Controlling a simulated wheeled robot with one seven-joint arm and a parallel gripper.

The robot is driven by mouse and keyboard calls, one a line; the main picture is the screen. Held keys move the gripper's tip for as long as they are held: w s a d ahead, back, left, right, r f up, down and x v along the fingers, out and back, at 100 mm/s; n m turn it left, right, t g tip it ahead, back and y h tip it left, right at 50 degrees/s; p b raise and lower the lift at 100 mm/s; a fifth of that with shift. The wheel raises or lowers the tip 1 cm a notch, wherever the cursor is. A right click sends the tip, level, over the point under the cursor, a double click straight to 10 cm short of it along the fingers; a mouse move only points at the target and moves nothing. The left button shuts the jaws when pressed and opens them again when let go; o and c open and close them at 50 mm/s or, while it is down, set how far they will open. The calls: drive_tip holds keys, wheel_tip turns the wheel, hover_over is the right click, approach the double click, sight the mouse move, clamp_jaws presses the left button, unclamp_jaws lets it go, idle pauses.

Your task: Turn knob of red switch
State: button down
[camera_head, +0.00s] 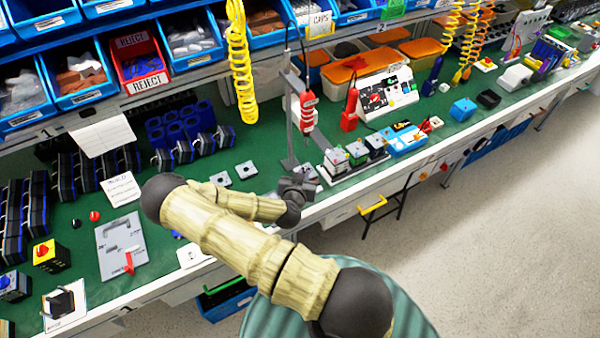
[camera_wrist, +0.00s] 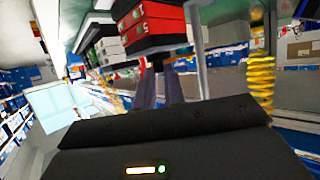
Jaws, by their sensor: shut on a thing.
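The red switch (camera_wrist: 150,18) is a dark block with a red, marked face at the top of the wrist view, cut off by the frame edge. Its small dark knob (camera_wrist: 156,62) points toward my gripper. My gripper (camera_wrist: 156,75) has its two fingers close together at the knob, shut on it; the fingers hide much of it. In the head view my gripper (camera_head: 303,180) is low at the front bench edge, left of the switch row. The red switch is not clearly seen there, as my gripper covers that spot.
More switches (camera_head: 357,151) stand in a row on a fixture right of my gripper. A red hanging tool (camera_head: 307,112) is just behind. A yellow box with a red knob (camera_head: 45,252) stands far left. Green bench top (camera_head: 185,185) is partly clear.

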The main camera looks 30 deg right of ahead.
drive_tip(key=shift+s+d+r+n+t+y+p, duration=0.15)
drive_tip(key=shift+d+n+t+y+p, duration=0.4)
drive_tip(key=shift+n+y+p, duration=0.65)
drive_tip(key=shift+s+d+f+n+t+y+p, duration=0.15)
drive_tip(key=shift+d+n+t+y+p, duration=0.4)
drive_tip(key=shift+n+y, duration=1.15)
drive_tip(key=shift+s+d+r+n+t+y+p, duration=0.15)
drive_tip(key=shift+d+n+t+y+p, duration=0.35)
drive_tip(key=shift+n+y+p, duration=0.75)
drive_tip(key=shift+a+y, duration=0.15)
drive_tip(key=shift+y, duration=0.4)
drive_tip(key=c, duration=1.5)
unclamp_jaws()
